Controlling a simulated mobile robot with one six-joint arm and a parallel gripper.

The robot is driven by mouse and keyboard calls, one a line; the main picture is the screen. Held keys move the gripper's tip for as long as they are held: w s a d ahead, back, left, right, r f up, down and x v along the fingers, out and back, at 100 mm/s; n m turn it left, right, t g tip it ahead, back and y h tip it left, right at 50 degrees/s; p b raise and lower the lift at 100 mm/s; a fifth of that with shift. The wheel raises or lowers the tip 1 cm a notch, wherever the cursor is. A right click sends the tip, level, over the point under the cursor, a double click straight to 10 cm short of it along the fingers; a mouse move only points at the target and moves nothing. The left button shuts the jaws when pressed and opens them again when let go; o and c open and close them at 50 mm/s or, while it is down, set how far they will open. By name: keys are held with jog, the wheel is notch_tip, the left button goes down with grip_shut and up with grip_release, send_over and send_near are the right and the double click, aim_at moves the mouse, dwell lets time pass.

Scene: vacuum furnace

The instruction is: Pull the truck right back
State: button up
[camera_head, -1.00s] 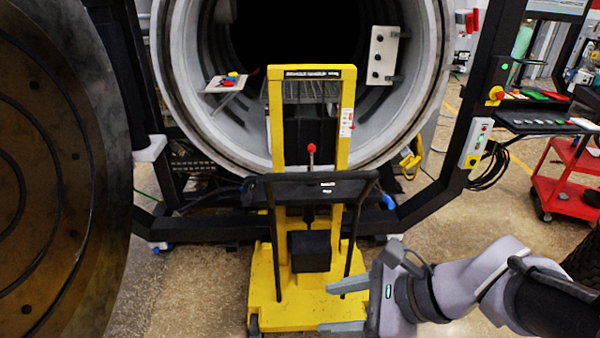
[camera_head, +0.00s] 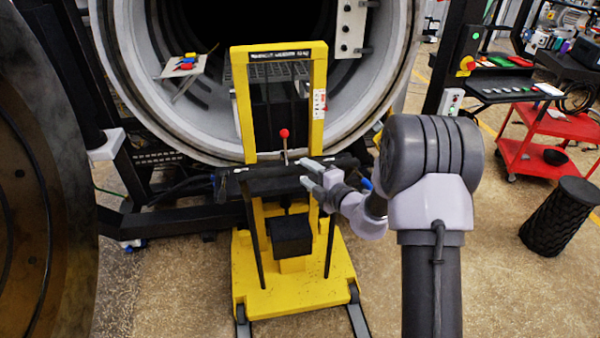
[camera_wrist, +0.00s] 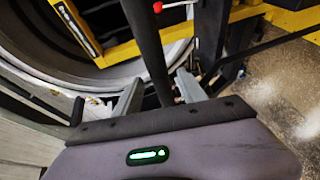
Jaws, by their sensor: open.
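The yellow truck (camera_head: 295,285) stands upright on the floor in front of the round furnace opening (camera_head: 270,60). Its mast frames a red-knobbed lever (camera_head: 284,134). A black handle bar (camera_head: 265,182) crosses the mast at mid height. My gripper (camera_head: 308,173) is open at the right part of this bar. In the wrist view the black bar (camera_wrist: 147,45) runs between the two open fingers (camera_wrist: 158,92), with gaps beside it. Whether a finger touches the bar cannot be told. The red knob (camera_wrist: 158,7) shows at the top there.
The big round furnace door (camera_head: 45,190) stands open at the left. A red cart (camera_head: 550,135) and a black ribbed stool (camera_head: 562,215) are at the right. The floor (camera_head: 190,300) in front of and beside the truck is clear.

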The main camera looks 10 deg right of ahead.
aim_at(304, 171)
jog(key=shift+x, duration=1.9)
grip_shut()
